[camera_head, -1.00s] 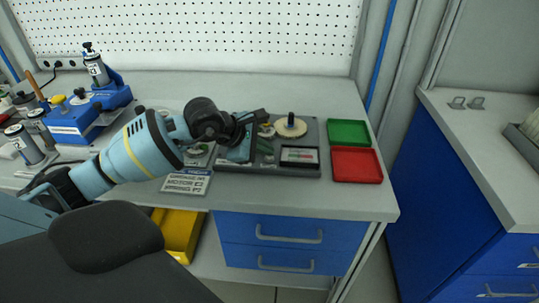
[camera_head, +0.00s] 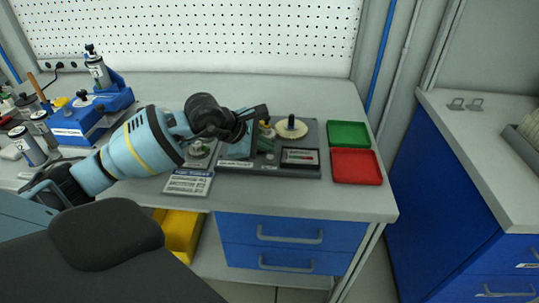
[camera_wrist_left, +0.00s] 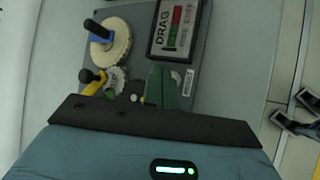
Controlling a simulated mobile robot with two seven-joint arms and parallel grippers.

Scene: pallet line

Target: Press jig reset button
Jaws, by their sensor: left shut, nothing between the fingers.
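The grey jig plate (camera_head: 230,168) lies on the bench. It carries a cream disc with a dark blue peg (camera_head: 291,128), a framed DRAG gauge (camera_head: 300,157) with red and green bands, and a green block (camera_head: 266,145). In the wrist view, a black-knobbed yellow lever (camera_wrist_left: 94,83), a small gear and small dark round parts sit beside the green block (camera_wrist_left: 165,86). I cannot tell which part is the reset button. My left gripper (camera_head: 259,113) is shut and empty over the plate's back-left part. Contact cannot be told. My right gripper is out of view.
A green tray (camera_head: 348,134) and red tray (camera_head: 357,167) stand right of the jig. A label card (camera_head: 188,182) lies at the front-left. Blue fixtures (camera_head: 75,123) and metal cylinders stand further left. The bench right of the trays is narrow; its back strip is clear.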

